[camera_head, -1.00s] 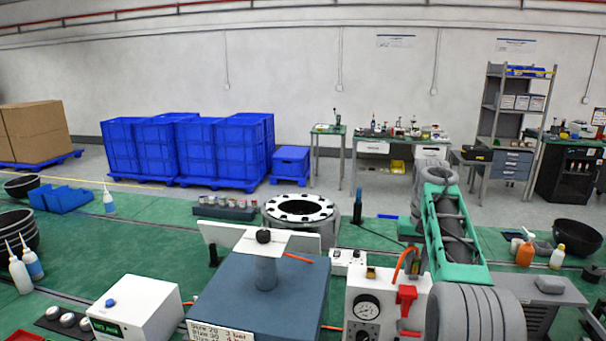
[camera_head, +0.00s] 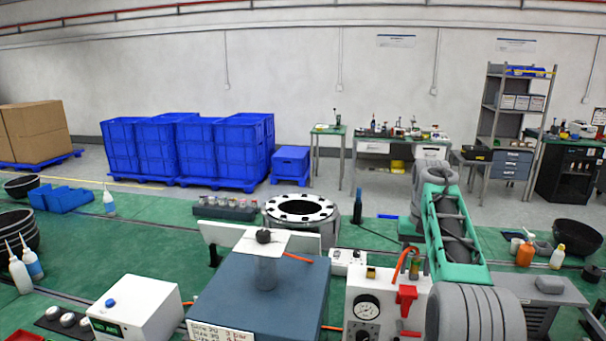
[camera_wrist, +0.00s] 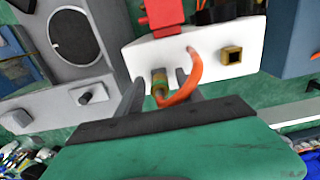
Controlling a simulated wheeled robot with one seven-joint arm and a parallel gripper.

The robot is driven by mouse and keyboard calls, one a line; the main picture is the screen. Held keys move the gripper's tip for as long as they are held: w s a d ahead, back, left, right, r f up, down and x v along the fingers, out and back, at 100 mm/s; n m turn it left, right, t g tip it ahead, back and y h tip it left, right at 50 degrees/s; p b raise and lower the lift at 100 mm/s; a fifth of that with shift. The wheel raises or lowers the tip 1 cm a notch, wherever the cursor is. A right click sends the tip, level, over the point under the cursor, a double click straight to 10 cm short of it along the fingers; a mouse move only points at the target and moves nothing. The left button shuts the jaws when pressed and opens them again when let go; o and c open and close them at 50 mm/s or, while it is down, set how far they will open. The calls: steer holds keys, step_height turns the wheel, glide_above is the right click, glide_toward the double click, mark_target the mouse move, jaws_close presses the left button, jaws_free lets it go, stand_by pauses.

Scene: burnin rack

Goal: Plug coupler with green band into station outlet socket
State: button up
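The square brass outlet socket (camera_wrist: 232,55) is on the same white face, to the right of the coupler, and looks empty. In the head view the station box (camera_head: 388,290) stands right of centre; my arm hides the fingertips there.
A blue-grey block (camera_head: 262,295) with a white top plate stands left of the station. A pressure gauge (camera_head: 367,308) and red handle (camera_head: 406,297) are on the station. A white display box (camera_head: 135,308), bottles and bowls lie around the green bench.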

mark_target(417, 254)
steer(key=o, duration=0.6)
steer(key=shift+r, duration=0.3)
step_height(417, 254, up, 3)
steer(key=shift+f, duration=0.1)
steer(key=s+a+r+b, duration=0.1)
steer(key=s+r+b, duration=0.1)
steer(key=s+r, duration=0.1)
steer(key=s+a+r+b, duration=0.1)
steer(key=s+r+b, duration=0.1)
steer(key=s, duration=0.4)
steer(key=s+r+b, duration=0.2)
steer(key=s+r, duration=0.2)
steer(key=shift+s+a+r, duration=0.35)
steer(key=shift+s+a, duration=0.05)
